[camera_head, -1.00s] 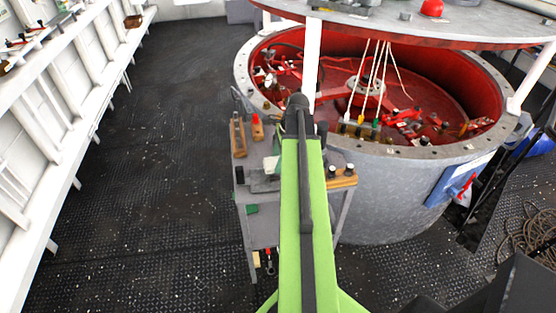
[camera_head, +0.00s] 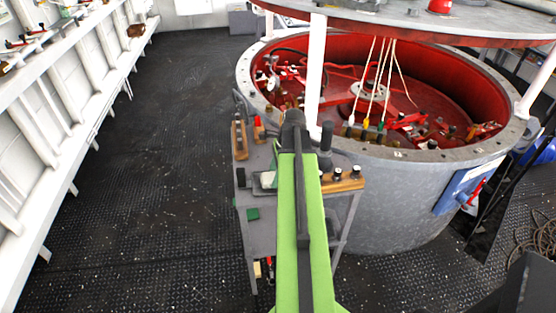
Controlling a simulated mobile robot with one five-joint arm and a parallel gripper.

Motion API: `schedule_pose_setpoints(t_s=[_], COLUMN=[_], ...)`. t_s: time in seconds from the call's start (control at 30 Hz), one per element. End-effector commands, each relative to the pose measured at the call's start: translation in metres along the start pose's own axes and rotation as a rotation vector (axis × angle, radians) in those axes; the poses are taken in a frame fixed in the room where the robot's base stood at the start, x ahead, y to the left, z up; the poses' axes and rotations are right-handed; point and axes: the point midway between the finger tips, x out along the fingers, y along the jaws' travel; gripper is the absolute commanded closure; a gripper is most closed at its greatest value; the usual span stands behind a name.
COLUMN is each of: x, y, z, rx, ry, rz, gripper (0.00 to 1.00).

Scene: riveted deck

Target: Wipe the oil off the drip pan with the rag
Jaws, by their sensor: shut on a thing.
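My green arm reaches forward over a small grey work stand (camera_head: 258,230), and its dark end joint covers the middle of the stand top. My gripper is hidden behind the arm, so what it holds does not show. No drip pan or oil can be made out clearly; the arm hides part of the stand top.
A wooden block (camera_head: 240,140) and a red-topped item (camera_head: 258,130) stand at the stand's back left. A wooden holder with dark knobs (camera_head: 343,180) is at its right. A large grey drum with a red inside (camera_head: 400,200) stands behind. Dark deck (camera_head: 150,170) is clear on the left.

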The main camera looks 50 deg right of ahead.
Motion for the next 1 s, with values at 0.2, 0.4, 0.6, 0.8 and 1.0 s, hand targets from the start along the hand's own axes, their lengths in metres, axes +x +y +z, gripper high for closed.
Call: schedule_pose_setpoints(t_s=[0.2,0.4,0.6,0.8,1.0], x=[0.001,0.000,-0.002,-0.004,-0.018], y=[0.004,0.003,0.000,-0.005,-0.007], z=[0.004,-0.001,-0.008,-0.017,-0.019], rx=[0.005,0.012,0.013,0.014,0.013], ry=[0.005,0.008,0.012,0.016,0.017], rz=[-0.001,-0.003,-0.004,-0.004,-0.004], gripper=[0.77,0.77,0.77,0.77,0.77])
